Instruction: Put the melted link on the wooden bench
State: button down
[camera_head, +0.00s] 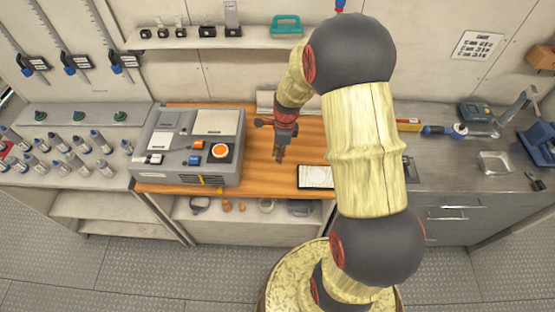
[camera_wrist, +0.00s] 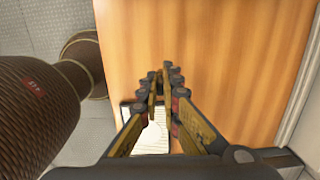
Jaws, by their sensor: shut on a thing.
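The wooden bench (camera_head: 310,150) is an orange-brown wood top in the middle of the head view. In the wrist view its bare wood (camera_wrist: 230,50) fills most of the picture. My gripper (camera_head: 279,157) points down over the bench, between the grey machine and the white-faced tablet. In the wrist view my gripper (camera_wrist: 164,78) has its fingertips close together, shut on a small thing. The melted link is mostly hidden between the fingers, and its shape cannot be made out.
A grey machine (camera_head: 190,145) with an orange button covers the bench's left part. A dark-framed tablet (camera_head: 315,177) lies at the front edge; it also shows in the wrist view (camera_wrist: 152,138). Bottles (camera_head: 75,150) stand left, and a steel counter (camera_head: 450,165) is right. Bare wood lies around my gripper.

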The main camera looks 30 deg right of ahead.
jog(key=shift+w+a+f+b, duration=0.1)
jog(key=shift+w+f+b, duration=0.1)
jog(key=shift+f, duration=0.75)
jog(key=shift+w+f+b, duration=0.15)
jog(key=shift+f, duration=0.8)
jog(key=shift+f, duration=0.15)
jog(key=c, duration=2)
grip_release()
